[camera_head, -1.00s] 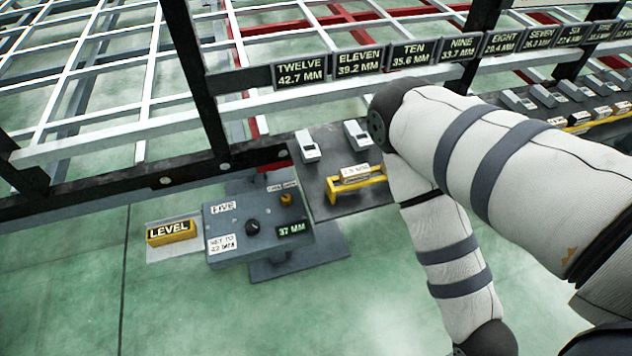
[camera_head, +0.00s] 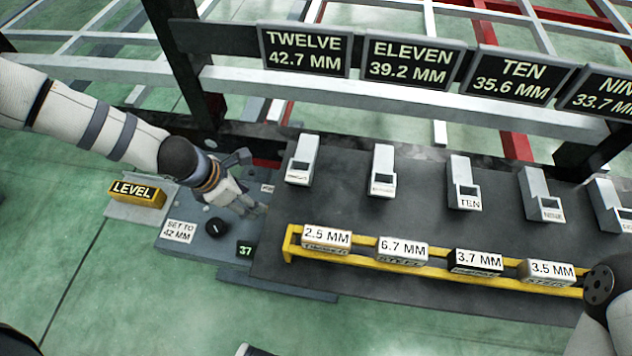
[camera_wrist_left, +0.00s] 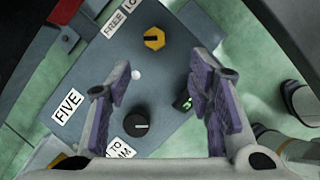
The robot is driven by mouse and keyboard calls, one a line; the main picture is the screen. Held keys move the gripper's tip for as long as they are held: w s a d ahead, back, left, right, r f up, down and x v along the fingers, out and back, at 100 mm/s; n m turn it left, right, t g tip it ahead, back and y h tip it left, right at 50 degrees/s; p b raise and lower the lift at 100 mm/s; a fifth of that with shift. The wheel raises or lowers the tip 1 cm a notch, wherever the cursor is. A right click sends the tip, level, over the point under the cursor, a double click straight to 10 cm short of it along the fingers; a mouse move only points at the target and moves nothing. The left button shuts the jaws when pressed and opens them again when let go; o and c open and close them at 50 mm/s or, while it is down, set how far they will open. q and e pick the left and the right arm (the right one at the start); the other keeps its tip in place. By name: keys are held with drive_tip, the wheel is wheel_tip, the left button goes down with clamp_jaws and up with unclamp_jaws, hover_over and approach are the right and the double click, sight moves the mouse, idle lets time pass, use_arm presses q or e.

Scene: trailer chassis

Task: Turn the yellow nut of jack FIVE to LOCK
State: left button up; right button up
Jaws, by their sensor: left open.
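The jack FIVE box (camera_head: 193,250) is a grey box at the left in the head view, with a black knob (camera_head: 215,227), a "SET TO 42 MM" label and a display reading 37. Its yellow nut (camera_wrist_left: 154,38) shows in the left wrist view near the top, beside the FREE label and a partly cut label starting "LO". My left gripper (camera_head: 250,207) is above the box; in the left wrist view (camera_wrist_left: 165,85) its purple-padded fingers are apart and empty, short of the nut. In the head view the gripper hides the nut.
A dark bench (camera_head: 400,225) beside the box carries several grey clamps and a yellow rack (camera_head: 385,264) of labelled blocks. A yellow LEVEL block (camera_head: 138,193) lies left of the box. Chassis rails with number signs (camera_head: 304,50) run behind. Green floor is free at front left.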

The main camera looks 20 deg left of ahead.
use_arm(q)
drive_tip(key=b+x, duration=0.1)
drive_tip(key=x, duration=0.2)
drive_tip(key=b+x, duration=0.2)
drive_tip(key=x, duration=0.2)
drive_tip(key=b+x, duration=0.1)
drive_tip(key=x, duration=0.3)
drive_tip(key=shift+w+a+b, duration=0.15)
drive_tip(key=shift+w+b, duration=0.25)
drive_tip(key=shift+w+f, duration=0.3)
drive_tip(key=shift+f, duration=0.1)
use_arm(e)
drive_tip(key=shift+g, duration=0.3)
drive_tip(key=f, duration=0.1)
drive_tip(key=s+f, duration=0.1)
drive_tip(key=f, duration=0.2)
drive_tip(key=shift+s+f, duration=0.15)
drive_tip(key=shift+s, duration=0.1)
use_arm(q)
drive_tip(key=shift+c, duration=0.6)
clamp_jaws()
